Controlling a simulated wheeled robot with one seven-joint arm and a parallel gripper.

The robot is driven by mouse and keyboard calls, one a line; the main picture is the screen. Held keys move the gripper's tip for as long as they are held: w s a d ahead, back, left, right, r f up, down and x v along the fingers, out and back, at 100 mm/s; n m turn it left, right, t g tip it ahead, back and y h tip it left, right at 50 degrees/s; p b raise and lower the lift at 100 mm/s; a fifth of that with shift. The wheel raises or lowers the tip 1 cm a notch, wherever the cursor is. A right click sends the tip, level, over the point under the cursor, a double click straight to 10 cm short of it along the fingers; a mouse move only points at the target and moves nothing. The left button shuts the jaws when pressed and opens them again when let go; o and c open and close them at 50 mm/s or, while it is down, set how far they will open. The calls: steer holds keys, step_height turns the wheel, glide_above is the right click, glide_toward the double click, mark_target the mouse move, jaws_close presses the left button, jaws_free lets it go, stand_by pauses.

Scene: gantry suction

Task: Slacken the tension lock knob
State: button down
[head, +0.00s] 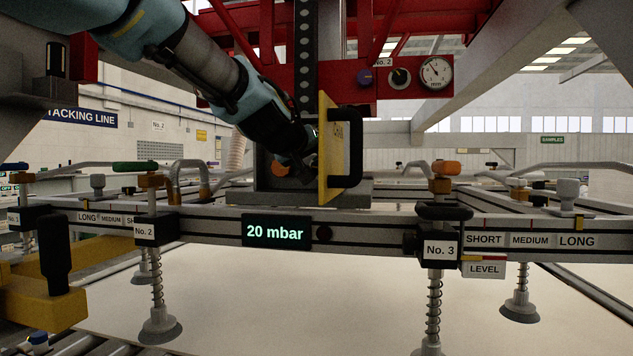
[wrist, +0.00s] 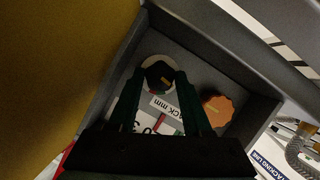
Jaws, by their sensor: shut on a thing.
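In the wrist view my gripper (wrist: 160,84) is shut on a dark round knob (wrist: 158,74) with a pale ring around it, inside a grey box-like housing (wrist: 232,75). An orange lobed knob (wrist: 218,109) stands apart, right of the fingers. A white label reading "CK mm" (wrist: 167,109) shows upside down between the fingers; no readable label names the tension lock knob. The orange knob (head: 280,168) shows partly there.
The yellow panel stands upright with a black handle (head: 347,147), close to my gripper's right. A red frame (head: 345,45) with a gauge (head: 436,73) hangs above. Below runs a grey beam with a "20 mbar" display (head: 276,232) and suction cups (head: 160,327) over a pale sheet (head: 260,300).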

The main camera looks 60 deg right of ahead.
steer(key=n+b, duration=0.1)
steer(key=b, duration=0.1)
steer(key=n+g+b, duration=0.1)
steer(key=b, duration=0.2)
steer(key=shift+w+f+h, duration=0.2)
steer(key=shift+f+h, duration=0.2)
steer(key=n+b, duration=0.1)
steer(key=b, duration=0.2)
steer(key=shift+r+g+h, duration=0.25)
steer(key=shift+g+h, duration=0.05)
steer(key=shift+g, duration=0.1)
steer(key=shift+r, duration=0.1)
steer(key=c, duration=0.6)
jaws_free()
steer(key=b+v, duration=0.3)
steer(key=v, duration=0.8)
steer(key=shift+b, duration=0.35)
steer(key=shift+s, duration=0.1)
